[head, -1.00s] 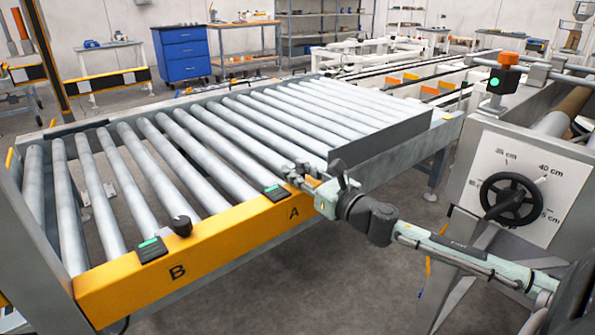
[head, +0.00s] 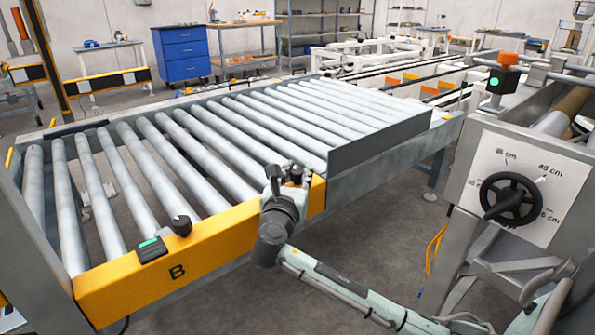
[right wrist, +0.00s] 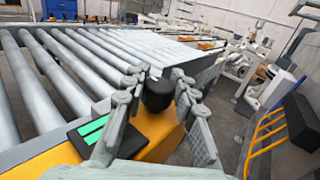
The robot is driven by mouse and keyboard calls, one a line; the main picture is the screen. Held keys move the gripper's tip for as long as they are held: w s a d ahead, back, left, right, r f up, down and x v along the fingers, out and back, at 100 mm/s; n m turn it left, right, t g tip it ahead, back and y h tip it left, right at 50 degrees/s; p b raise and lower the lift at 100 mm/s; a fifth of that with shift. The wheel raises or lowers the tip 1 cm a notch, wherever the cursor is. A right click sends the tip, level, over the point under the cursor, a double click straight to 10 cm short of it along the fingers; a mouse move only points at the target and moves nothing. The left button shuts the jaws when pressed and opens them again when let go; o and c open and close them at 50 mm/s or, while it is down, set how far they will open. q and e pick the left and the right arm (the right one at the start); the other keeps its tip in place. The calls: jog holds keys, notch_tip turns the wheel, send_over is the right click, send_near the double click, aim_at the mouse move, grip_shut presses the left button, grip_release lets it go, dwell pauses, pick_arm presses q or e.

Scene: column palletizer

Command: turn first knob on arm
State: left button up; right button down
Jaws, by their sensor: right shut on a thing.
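A black knob (right wrist: 158,94) stands on the yellow rail beside the rollers, between the fingers of my right gripper (right wrist: 155,100) in the right wrist view. My right gripper (head: 289,174) is shut on this knob at the right end of the yellow rail (head: 222,235). In the head view the gripper and wrist hide the knob and the letter A. A second black knob (head: 181,225) stands by the letter B, apart from the gripper. My left gripper is not in view.
A black box with a green display (head: 150,248) sits beside the B knob; another green display (right wrist: 92,128) is close to my right gripper. A metal side plate (head: 378,140) rises right of the rollers. A panel with a black handwheel (head: 511,198) stands at the right.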

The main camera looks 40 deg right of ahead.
jog(key=shift+m+g+h, duration=0.6)
jog(key=shift+g, duration=0.2)
jog(key=c, duration=1.2)
grip_release()
jog(key=v, duration=1.2)
jog(key=shift+w+a, duration=0.1)
